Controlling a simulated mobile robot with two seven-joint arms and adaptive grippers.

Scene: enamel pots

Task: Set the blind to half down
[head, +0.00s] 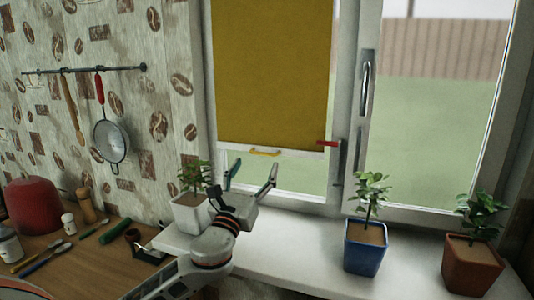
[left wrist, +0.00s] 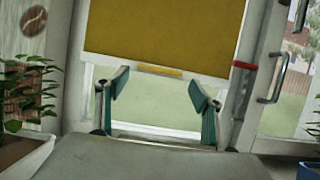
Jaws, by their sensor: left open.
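The yellow blind (head: 272,75) hangs over the left window pane and covers most of it; a strip of glass shows below. Its white bottom bar (head: 300,154) carries a small yellow handle (head: 264,152), which also shows in the left wrist view (left wrist: 160,71). A red marker (head: 327,143) is on the window frame at the right end of the bar, near its height. My left gripper (head: 253,173) is open and empty, below the handle and apart from it. In the left wrist view its fingers (left wrist: 163,92) point toward the bar, with the handle between them in the picture. My right gripper is not in view.
A plant in a white pot (head: 190,213) stands on the sill close to my left gripper. A blue pot (head: 366,248) and a brown pot (head: 471,266) stand to the right. The sill (head: 295,245) is clear between the white and blue pots. A window handle (head: 367,85) juts out at right.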

